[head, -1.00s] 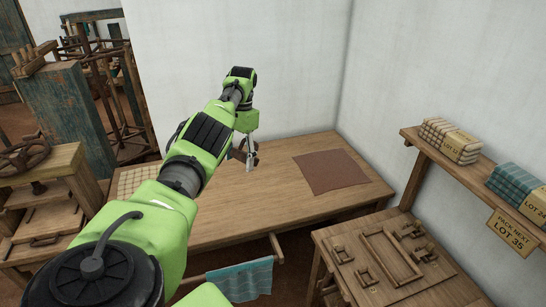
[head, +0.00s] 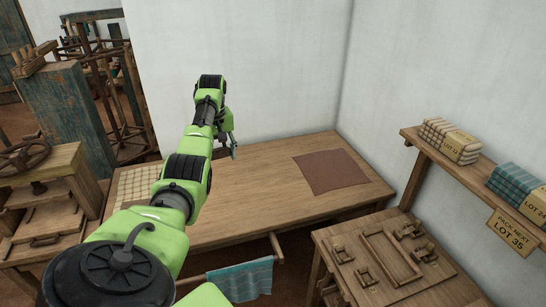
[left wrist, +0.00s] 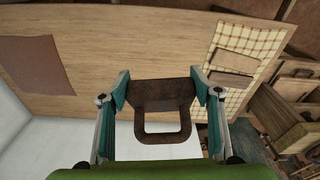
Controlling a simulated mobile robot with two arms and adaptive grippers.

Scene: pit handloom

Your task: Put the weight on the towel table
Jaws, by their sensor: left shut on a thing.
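My left gripper (head: 229,146) is above the back left part of the long wooden table (head: 265,185). In the left wrist view the left gripper (left wrist: 163,86) is shut on a dark brown weight (left wrist: 165,93) with a loop handle, one finger on each side. The weight is mostly hidden behind the gripper in the head view. A cream checked towel (head: 135,182) lies flat at the table's left end, partly covered by my arm; it also shows in the left wrist view (left wrist: 235,45). My right gripper is not in view.
A brown cloth (head: 330,172) lies on the table's right part. The table's middle is bare. A teal towel (head: 240,280) hangs on a front rail. A shelf (head: 440,165) with folded bundles and a bench (head: 400,285) stand right; a wooden press (head: 45,200) stands left.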

